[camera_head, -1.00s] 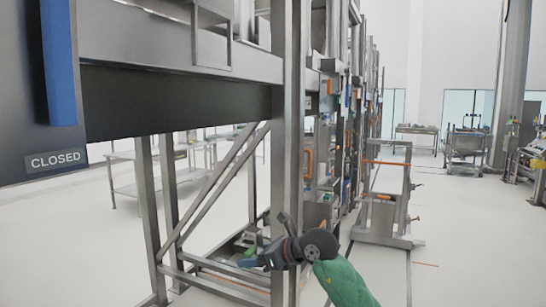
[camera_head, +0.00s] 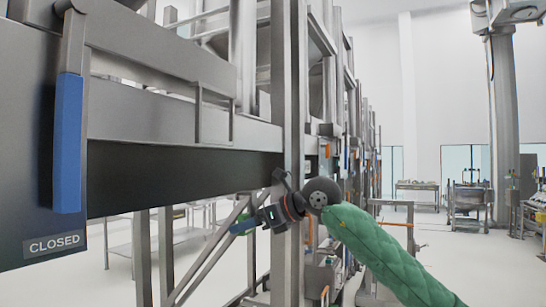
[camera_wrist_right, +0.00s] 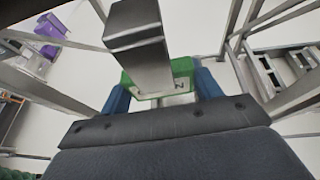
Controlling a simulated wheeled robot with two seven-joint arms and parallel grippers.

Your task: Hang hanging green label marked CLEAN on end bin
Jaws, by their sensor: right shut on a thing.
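The green label (camera_wrist_right: 183,68) shows in the right wrist view between the blue fingers of my right gripper (camera_wrist_right: 162,90). Its white face carries a few dark marks too small to read, and a grey metal post in front hides much of it. In the head view my right gripper (camera_head: 243,226) is shut on the label, a green bit of which shows beside the blue fingertip. It is beside a steel upright, below the long dark beam. I cannot tell which part is the end bin. My left gripper is not in view.
A steel frame (camera_head: 293,110) with uprights and diagonal braces fills the left and middle. A dark panel (camera_head: 25,150) with a blue handle (camera_head: 68,145) and a CLOSED sign (camera_head: 54,245) is at the left. The floor at the right is mostly open, with carts (camera_head: 468,200) farther back.

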